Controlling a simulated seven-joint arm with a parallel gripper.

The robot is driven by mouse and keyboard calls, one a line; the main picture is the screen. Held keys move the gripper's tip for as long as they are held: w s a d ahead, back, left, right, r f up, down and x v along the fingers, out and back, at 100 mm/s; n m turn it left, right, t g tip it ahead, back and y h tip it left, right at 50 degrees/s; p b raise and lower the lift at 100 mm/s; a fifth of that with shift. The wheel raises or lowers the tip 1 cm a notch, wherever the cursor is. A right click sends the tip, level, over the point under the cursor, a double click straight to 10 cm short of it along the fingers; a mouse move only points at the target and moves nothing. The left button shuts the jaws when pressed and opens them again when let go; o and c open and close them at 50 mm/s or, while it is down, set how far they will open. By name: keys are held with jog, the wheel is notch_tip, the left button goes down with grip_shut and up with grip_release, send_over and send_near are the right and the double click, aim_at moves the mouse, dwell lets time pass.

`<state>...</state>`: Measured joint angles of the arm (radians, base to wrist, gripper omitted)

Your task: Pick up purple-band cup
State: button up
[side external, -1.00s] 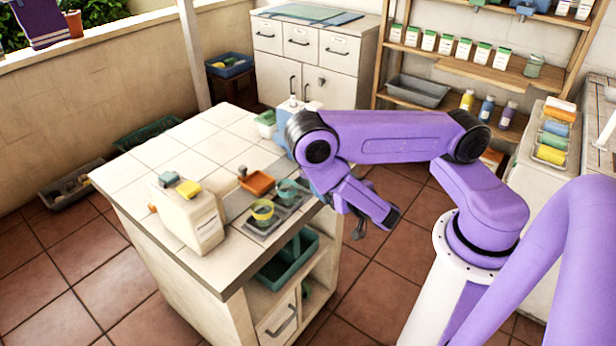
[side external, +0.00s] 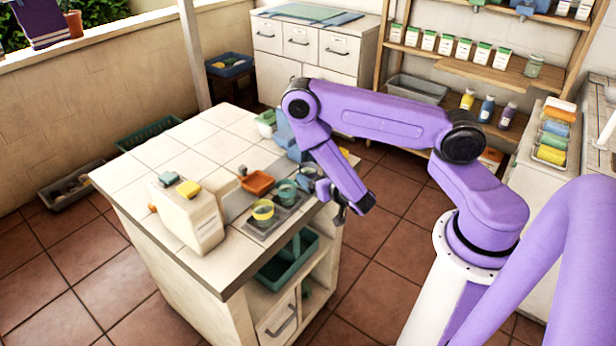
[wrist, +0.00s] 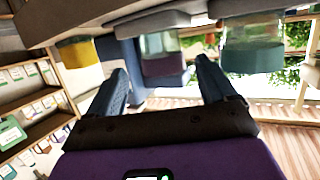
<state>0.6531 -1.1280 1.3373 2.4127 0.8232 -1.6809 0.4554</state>
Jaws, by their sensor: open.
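The purple-band cup (wrist: 163,65) appears in the wrist view as a clear glass with a dark purple band. It shows between the two fingers of my gripper (wrist: 160,70) and looks apart from them. My gripper is open and empty; in the side view it (side external: 346,207) is at the counter's right edge, beside the cup row. In the side view a glass cup (side external: 308,172) is partly hidden by my arm, and its band cannot be made out. The wrist picture is upside down, with the counter along its top.
A teal-band cup (side external: 287,192) and a yellow-band cup (side external: 263,211) stand in the tray row. The teal one (wrist: 252,48) is right of the fingers, a yellow object (wrist: 79,52) left. An orange dish (side external: 257,182) and cream container (side external: 190,215) stand on the counter (side external: 130,170).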

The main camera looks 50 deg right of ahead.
aim_at(304, 169)
jog(key=shift+x, duration=3.2)
jog(key=shift+a+f, duration=0.15)
jog(key=shift+a, duration=0.05)
jog(key=c, duration=1)
